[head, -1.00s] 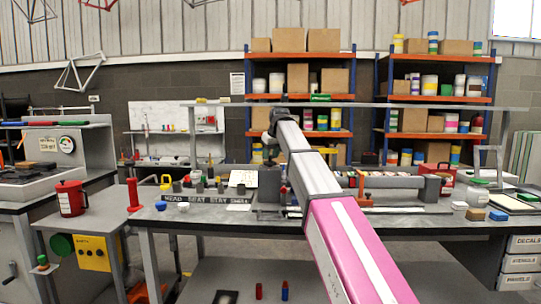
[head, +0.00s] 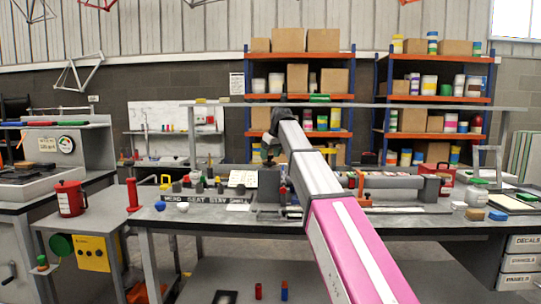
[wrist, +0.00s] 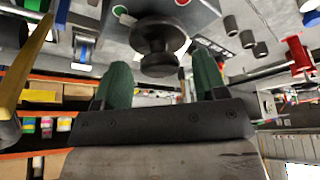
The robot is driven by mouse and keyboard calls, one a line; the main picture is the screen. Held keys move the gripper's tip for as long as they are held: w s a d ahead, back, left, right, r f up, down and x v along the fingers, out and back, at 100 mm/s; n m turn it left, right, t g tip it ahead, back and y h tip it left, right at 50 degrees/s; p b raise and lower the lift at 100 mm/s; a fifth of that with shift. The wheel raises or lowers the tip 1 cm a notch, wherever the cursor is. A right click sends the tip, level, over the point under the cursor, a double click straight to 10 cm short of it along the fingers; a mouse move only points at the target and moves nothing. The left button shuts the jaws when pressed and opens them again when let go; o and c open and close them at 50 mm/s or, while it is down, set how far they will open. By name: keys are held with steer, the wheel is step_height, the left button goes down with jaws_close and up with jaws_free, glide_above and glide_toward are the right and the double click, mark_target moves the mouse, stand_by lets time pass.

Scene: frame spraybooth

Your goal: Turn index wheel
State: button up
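The index wheel is most likely the dark round knob (wrist: 158,50) on a short stem, on a grey box face with a green and a red button beside it. In the wrist view, my gripper (wrist: 160,82) has two green fingers standing wide apart, one on each side of the knob's near edge. I see gaps and no clear contact. In the head view, my gripper (head: 270,152) hangs above the grey box (head: 268,188) on the bench. The knob cannot be made out clearly there.
A pale tube (head: 390,181) lies in a fixture right of the box. Lettered blocks (head: 205,199) and small pots sit to the left. A rail (head: 400,106) runs above the bench. A red jug (head: 70,198) stands on the left side table.

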steer(key=v, duration=1)
steer(key=shift+r, duration=0.35)
steer(key=shift+s+d, duration=0.1)
steer(key=shift+s, duration=0.1)
